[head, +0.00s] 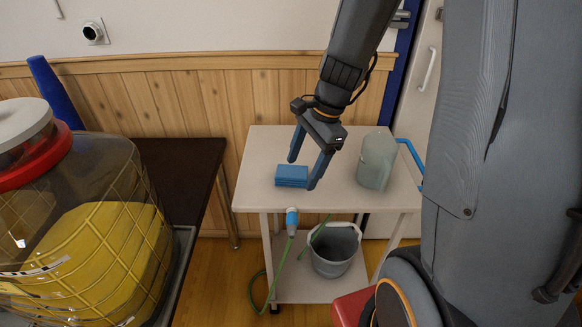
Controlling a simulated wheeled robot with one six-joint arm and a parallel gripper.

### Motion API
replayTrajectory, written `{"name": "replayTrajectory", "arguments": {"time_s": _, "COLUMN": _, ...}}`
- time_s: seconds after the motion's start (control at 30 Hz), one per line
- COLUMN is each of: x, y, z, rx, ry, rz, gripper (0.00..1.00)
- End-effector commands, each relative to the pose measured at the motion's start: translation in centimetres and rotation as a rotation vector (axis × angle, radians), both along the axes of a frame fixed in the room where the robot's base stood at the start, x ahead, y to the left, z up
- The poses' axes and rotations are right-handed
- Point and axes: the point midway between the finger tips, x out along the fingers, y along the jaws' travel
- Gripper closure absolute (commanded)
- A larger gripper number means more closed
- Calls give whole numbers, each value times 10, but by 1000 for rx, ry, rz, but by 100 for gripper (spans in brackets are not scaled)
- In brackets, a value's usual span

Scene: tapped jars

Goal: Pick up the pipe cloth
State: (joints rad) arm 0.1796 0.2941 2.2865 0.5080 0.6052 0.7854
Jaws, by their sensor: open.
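A folded blue cloth (291,177), which I take to be the pipe cloth, lies on the pale top of a small cart (262,149). My gripper (302,174) reaches down from above with its two blue fingers spread apart. One finger is behind the cloth and the other is at its right front side in this view. I cannot tell whether either finger touches the cloth. Nothing shows held between the fingers.
A translucent jug (376,160) stands right of the cloth. A grey bucket (335,250) and green hose (273,268) are below. A large jar with yellow contents (85,240) fills the left, near a dark table (185,165).

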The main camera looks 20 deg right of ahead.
Motion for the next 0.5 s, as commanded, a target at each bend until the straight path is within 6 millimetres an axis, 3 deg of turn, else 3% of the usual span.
{"name": "replayTrajectory", "arguments": {"time_s": 0.1, "x": 28, "y": -12, "z": 6, "rx": 81, "ry": 53, "rz": -316, "gripper": 31}}
{"name": "replayTrajectory", "arguments": {"time_s": 0.2, "x": 43, "y": -18, "z": 6, "rx": 126, "ry": 81, "rz": -481, "gripper": 31}}
{"name": "replayTrajectory", "arguments": {"time_s": 0.5, "x": 54, "y": -13, "z": -17, "rx": 152, "ry": 100, "rz": -568, "gripper": 31}}
